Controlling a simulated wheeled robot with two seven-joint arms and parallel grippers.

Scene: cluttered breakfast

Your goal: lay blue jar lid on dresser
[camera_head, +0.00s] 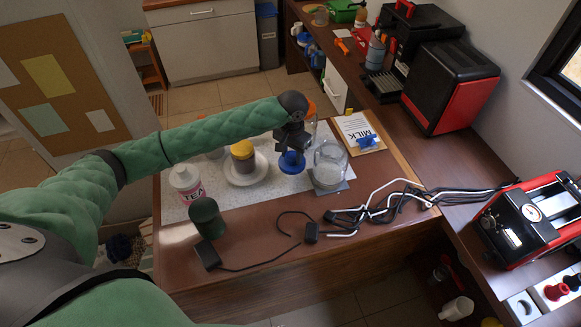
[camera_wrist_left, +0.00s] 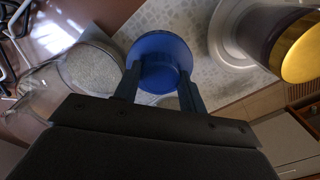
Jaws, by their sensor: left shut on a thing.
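The blue jar lid (camera_head: 291,162) is held in my left gripper (camera_head: 291,148) above the light patterned mat on the brown table. In the left wrist view the round blue lid (camera_wrist_left: 159,63) sits between the two fingers of the left gripper (camera_wrist_left: 160,82), which are shut on it. A clear glass jar (camera_head: 329,166) stands just right of the lid in the head view. It also shows at the left of the wrist view (camera_wrist_left: 90,68). No surface can be named for certain as the dresser. My right gripper is not in view.
A yellow-topped jar (camera_head: 243,157) on a white saucer (camera_head: 261,174) and a white tea bottle (camera_head: 187,183) stand left.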

